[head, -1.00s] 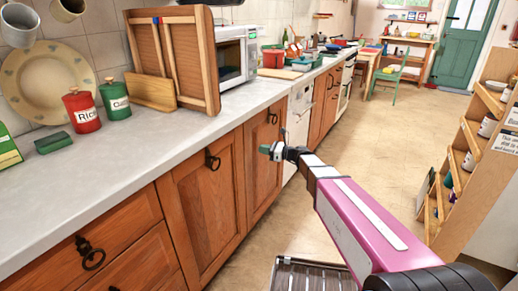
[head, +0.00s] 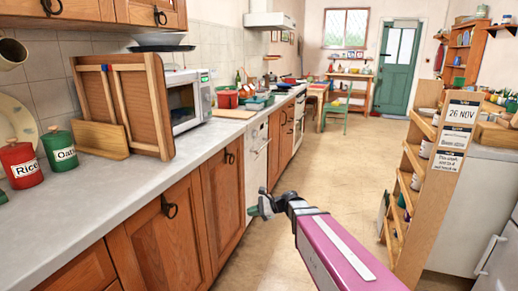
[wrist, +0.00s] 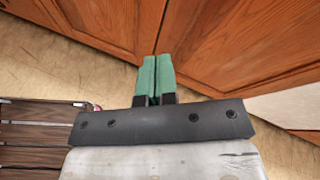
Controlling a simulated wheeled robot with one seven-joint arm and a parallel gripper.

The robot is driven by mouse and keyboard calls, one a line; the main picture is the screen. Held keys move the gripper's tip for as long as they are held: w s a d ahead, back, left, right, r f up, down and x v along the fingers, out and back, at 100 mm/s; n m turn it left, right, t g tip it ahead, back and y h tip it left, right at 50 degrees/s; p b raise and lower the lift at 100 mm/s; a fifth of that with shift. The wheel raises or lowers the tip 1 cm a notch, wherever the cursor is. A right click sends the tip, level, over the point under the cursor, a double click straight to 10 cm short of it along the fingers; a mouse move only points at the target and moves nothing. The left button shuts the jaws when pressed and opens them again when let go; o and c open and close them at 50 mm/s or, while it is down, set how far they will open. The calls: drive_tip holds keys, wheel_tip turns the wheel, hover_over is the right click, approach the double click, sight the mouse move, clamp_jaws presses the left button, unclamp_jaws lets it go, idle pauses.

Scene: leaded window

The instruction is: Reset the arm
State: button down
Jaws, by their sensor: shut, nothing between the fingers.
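My gripper (head: 262,207) is at the end of my pink arm, low in the middle of the head view, in front of the wooden cabinet doors (head: 205,215). In the wrist view my gripper (wrist: 154,62) shows two green fingers pressed together with nothing between them. The fingers point toward the cabinet doors (wrist: 230,45) and the beige floor (wrist: 50,75). I cannot tell the exact gap between the fingertips and the doors.
A grey counter (head: 150,180) runs along the left with a red tin (head: 20,168), a green tin (head: 60,150) and a microwave (head: 188,98). A wooden shelf unit (head: 432,190) stands at the right. The floor (head: 335,150) between is clear toward a green door (head: 396,65).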

drive_tip(key=s+d+f+n+h, duration=0.2)
drive_tip(key=s+d+n+h, duration=0.2)
drive_tip(key=d, duration=0.3)
drive_tip(key=s+d+f+n+h, duration=0.3)
drive_tip(key=s+d+n+h, duration=0.1)
drive_tip(key=d, duration=0.4)
drive_tip(key=s+d+f+n+g+h, duration=0.1)
drive_tip(key=s+d+f+n+h, duration=0.2)
drive_tip(key=d, duration=0.5)
drive_tip(key=shift+s+n+h, duration=0.7)
drive_tip(key=shift+n+h, duration=0.6)
drive_tip(key=shift+n, duration=0.3)
